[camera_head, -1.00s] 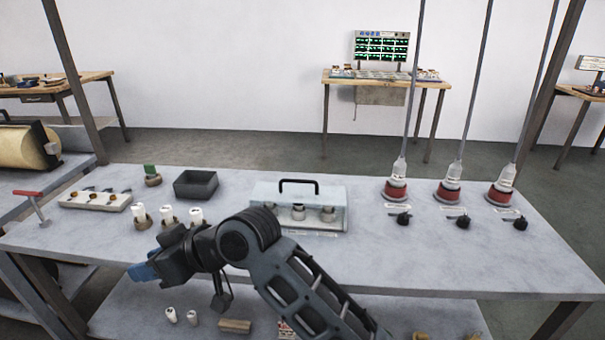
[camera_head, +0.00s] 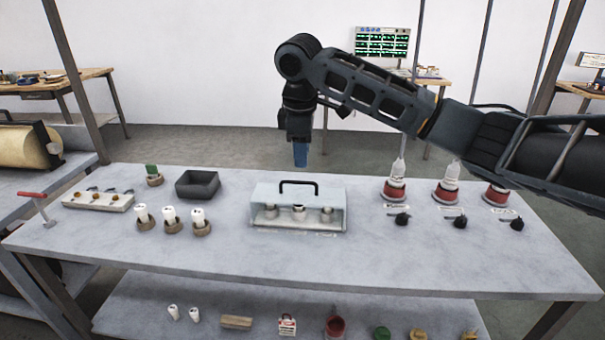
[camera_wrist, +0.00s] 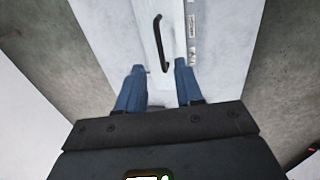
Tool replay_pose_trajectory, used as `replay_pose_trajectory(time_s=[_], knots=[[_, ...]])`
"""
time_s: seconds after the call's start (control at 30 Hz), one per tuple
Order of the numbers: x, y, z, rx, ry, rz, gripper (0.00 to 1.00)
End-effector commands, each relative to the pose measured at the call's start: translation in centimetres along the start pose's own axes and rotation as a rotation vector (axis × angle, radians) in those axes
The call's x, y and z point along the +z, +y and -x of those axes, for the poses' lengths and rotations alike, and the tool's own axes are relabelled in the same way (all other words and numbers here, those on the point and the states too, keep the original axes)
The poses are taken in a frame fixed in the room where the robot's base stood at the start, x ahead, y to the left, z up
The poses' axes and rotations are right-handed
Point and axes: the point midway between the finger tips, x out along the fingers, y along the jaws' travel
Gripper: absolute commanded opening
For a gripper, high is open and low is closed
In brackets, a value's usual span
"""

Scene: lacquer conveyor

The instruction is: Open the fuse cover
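The fuse cover (camera_head: 329,192) is a clear, pale box-shaped lid with a black handle (camera_head: 299,183) on top. It is closed over several round fuse sockets (camera_head: 298,212) in the middle of the table. My gripper (camera_head: 300,158) points down above the cover, apart from the handle. In the wrist view the blue fingers of my gripper (camera_wrist: 161,70) are spread apart and empty. The black handle (camera_wrist: 160,43) shows beyond the fingertips, roughly between them, running lengthwise in the picture.
White cylindrical fuses (camera_head: 170,217) stand in brown holders left of the cover. A dark grey tray (camera_head: 197,184) is at the back left. Red-based lamps or plugs (camera_head: 395,190) with black knobs (camera_head: 402,219) stand to the right. The tabletop's front strip (camera_head: 310,265) is clear.

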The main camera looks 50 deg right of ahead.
Motion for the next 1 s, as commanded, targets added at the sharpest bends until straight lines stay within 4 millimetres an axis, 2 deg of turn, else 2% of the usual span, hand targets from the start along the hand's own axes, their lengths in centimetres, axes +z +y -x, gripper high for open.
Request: replay_pose_trajectory(time_s=[0.5, 0.63, 0.9, 1.0], knots=[[0.1, 0.0, -6.7, -0.001, -0.003, -0.001, 0.36], [0.1, 0.0, -7.4, 0.001, -0.002, 0.000, 0.36], [0.1, 0.0, -7.5, 0.001, -0.001, 0.000, 0.36], [0.1, 0.0, -7.5, 0.001, -0.001, 0.000, 0.26]])
